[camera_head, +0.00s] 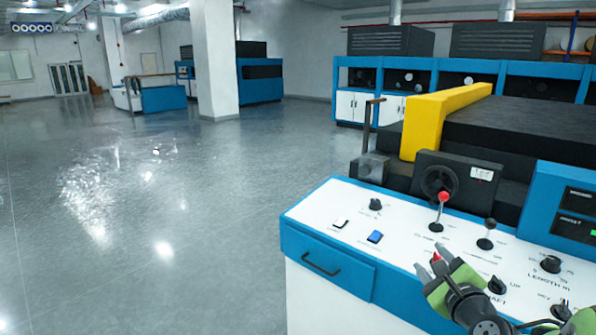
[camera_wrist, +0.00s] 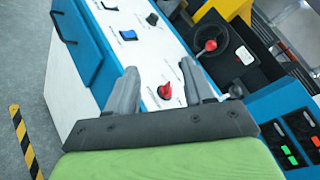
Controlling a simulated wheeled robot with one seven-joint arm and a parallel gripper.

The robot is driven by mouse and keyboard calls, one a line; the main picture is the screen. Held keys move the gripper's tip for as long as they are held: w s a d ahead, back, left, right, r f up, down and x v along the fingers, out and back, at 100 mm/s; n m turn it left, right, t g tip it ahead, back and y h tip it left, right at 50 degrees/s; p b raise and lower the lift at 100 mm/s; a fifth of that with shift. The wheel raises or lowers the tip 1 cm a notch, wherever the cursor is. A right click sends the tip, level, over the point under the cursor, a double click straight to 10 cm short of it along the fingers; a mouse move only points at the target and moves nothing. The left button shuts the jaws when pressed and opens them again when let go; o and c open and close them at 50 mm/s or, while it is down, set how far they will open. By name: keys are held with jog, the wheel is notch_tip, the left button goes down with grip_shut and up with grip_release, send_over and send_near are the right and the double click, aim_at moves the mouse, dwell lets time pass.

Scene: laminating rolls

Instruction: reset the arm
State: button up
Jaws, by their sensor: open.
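My gripper (camera_head: 445,266) is at the lower right of the head view, over the white control panel (camera_head: 330,208) of a blue and white machine. Its two grey fingers are apart with nothing between them; they also show in the wrist view (camera_wrist: 160,92). A red knob (camera_wrist: 165,91) on the panel shows between the fingers in the wrist view. In the head view a red tip (camera_head: 436,257) shows by the fingers. My green and black arm comes in from the lower right and hides part of the panel.
The panel carries a red-topped lever (camera_head: 443,197), a black-topped lever (camera_head: 489,224), a blue switch (camera_head: 375,237) and black knobs. A yellow guard (camera_head: 430,125) stands behind it. A drawer with a handle (camera_head: 321,265) is at the front. Open grey floor (camera_head: 140,220) lies to the left.

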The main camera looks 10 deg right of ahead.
jog(key=s+a+f+n+g+y, duration=0.1)
jog(key=s+a+n+g+y, duration=0.1)
jog(key=a+n, duration=0.45)
jog(key=s+a+f+n+g+y, duration=0.1)
jog(key=s+a+n+g+y, duration=0.15)
jog(key=a+n, duration=0.45)
jog(key=s+a+f+n+g+h, duration=0.1)
jog(key=s+a+n+g, duration=0.2)
jog(key=s+n, duration=0.5)
jog(key=s+a+f+n+g+h, duration=0.25)
jog(key=s+n, duration=0.25)
jog(key=s, duration=0.7)
notch_tip(320, 180, up, 14)
jog(key=s+g+p, duration=0.1)
jog(key=p, duration=1.2)
jog(key=shift+s+r+n+y+p, duration=0.15)
jog(key=shift+s+n+y+p, duration=0.15)
jog(key=shift+n+y, duration=0.1)
jog(key=shift+d, duration=0.1)
